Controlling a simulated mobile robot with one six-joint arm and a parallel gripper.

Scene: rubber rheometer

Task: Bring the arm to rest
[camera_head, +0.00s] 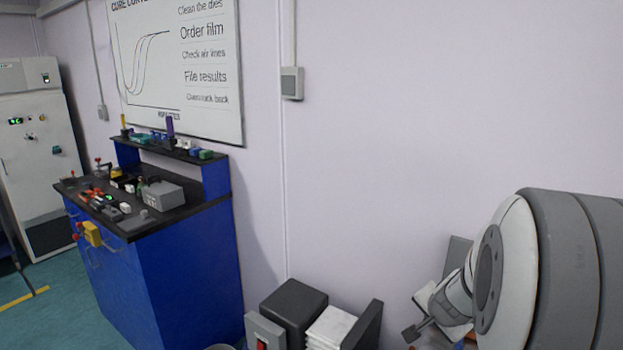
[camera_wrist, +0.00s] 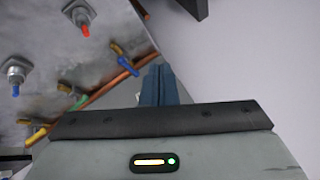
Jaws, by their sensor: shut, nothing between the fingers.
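My arm (camera_head: 560,270) fills the right side of the head view, with its big rounded grey and white joint close to the camera. Behind it, smaller parts of my arm show only partly, and the jaws cannot be made out there. In the wrist view my gripper (camera_wrist: 160,85) shows as two dark blue fingers side by side beyond the grey wrist housing. They are shut, with nothing seen between them. The fingers appear close to a copper-coloured pipe (camera_wrist: 125,80) in the picture; I cannot tell whether they touch it.
A metal panel (camera_wrist: 45,35) with coloured valve handles fills the wrist view's upper left. In the head view, a blue workbench (camera_head: 185,270) carries tools and a grey box. Dark and grey equipment (camera_head: 295,305) stands low at centre. A whiteboard (camera_head: 175,65) hangs on the wall.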

